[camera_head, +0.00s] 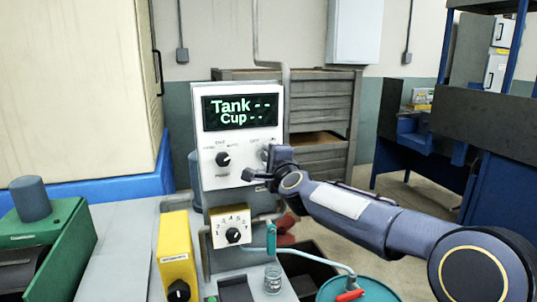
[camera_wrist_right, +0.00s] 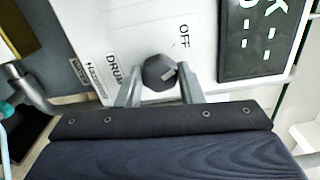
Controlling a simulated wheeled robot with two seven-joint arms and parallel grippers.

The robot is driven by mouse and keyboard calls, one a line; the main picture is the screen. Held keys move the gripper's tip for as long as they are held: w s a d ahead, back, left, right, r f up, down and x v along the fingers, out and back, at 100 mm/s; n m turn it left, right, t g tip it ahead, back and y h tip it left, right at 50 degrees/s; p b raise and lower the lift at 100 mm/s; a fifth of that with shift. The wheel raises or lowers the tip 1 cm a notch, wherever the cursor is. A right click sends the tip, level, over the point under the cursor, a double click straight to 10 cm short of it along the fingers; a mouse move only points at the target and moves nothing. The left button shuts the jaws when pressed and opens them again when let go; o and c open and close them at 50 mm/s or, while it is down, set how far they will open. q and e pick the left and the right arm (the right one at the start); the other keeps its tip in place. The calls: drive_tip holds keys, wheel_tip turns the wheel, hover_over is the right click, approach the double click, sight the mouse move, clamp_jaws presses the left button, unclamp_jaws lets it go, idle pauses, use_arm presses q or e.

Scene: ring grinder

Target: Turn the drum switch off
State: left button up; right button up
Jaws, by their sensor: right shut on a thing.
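The drum switch (camera_wrist_right: 158,72) is a dark faceted knob on the white control panel (camera_wrist_right: 110,22). It lies beside the printed words DRUM and OFF. A small pale mark shows on its face, but I cannot tell surely which label it points to. My right gripper (camera_wrist_right: 160,86) is shut on the knob, one grey finger on each side. In the head view my right gripper (camera_head: 262,168) reaches the panel's right side from the right and hides most of the knob. My left gripper is out of view.
A second black knob (camera_head: 223,159) is left of my gripper, below a display (camera_head: 240,112) reading Tank and Cup. Below are a numbered dial box (camera_head: 219,222), a yellow box (camera_head: 177,258) with a knob, and a teal drum (camera_head: 375,290).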

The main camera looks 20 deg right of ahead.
drive_tip(key=shift+f+n+p, duration=0.1)
drive_tip(key=shift+n+p, duration=0.25)
drive_tip(key=shift+n, duration=0.95)
drive_tip(key=o, duration=1)
drive_tip(key=s, duration=0.8)
drive_tip(key=shift+b, duration=0.3)
drive_tip(key=shift+d, duration=0.1)
